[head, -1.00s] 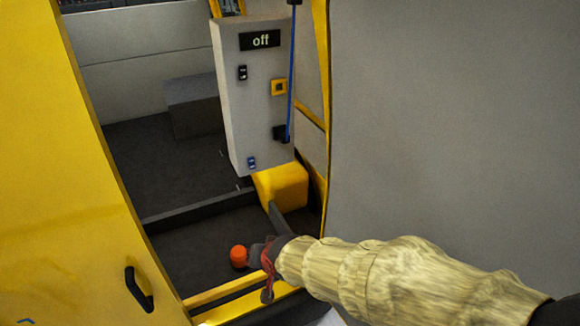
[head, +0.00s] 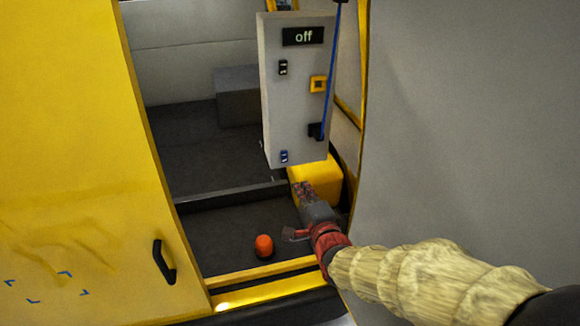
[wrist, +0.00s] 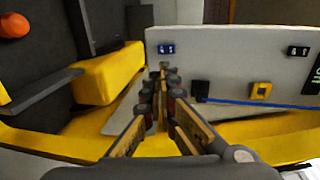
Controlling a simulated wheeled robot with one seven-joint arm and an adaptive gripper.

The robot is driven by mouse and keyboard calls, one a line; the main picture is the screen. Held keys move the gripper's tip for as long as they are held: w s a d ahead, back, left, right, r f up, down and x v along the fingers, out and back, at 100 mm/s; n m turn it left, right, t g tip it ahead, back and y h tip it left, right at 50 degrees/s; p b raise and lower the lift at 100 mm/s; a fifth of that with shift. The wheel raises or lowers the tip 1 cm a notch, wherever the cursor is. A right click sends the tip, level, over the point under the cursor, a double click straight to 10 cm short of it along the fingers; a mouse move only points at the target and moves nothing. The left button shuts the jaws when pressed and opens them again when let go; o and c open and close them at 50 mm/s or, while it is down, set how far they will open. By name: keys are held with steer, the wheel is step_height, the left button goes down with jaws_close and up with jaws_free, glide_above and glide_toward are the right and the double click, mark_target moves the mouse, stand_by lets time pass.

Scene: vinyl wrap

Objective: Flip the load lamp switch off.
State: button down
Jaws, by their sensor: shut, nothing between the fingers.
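A grey upright panel (head: 296,110) carries a display reading "off" (head: 303,36). Below the display is a small black rocker switch (head: 283,68), and near the panel's bottom is a small blue rocker switch (head: 284,156). No lettering shows which one is the load lamp switch. The wrist view shows the blue switch (wrist: 166,48) just beyond my fingertips, and the black switch (wrist: 298,50) farther right. My gripper (head: 303,187) is shut and empty, below the panel's lower edge in the head view. I see no contact with either switch.
A yellow square button (head: 318,84) and a black holder (head: 316,131) with a blue cable (head: 331,80) sit on the panel's right side. A yellow block (head: 322,178) lies under the panel. An orange ball-like object (head: 264,246) rests on the dark floor. A yellow door (head: 75,130) stands left.

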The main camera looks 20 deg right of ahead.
mark_target(286, 162)
steer(key=w, duration=0.4)
steer(key=w+f+b, duration=0.1)
steer(key=w, duration=0.4)
steer(key=w+f+b, duration=0.1)
steer(key=w, duration=0.4)
steer(key=shift+f, duration=0.1)
steer(key=shift+f+b, duration=0.2)
steer(key=shift+b, duration=0.45)
steer(key=t+b, duration=0.1)
steer(key=b, duration=0.1)
steer(key=shift+w+b, duration=0.3)
steer(key=shift+b, duration=0.05)
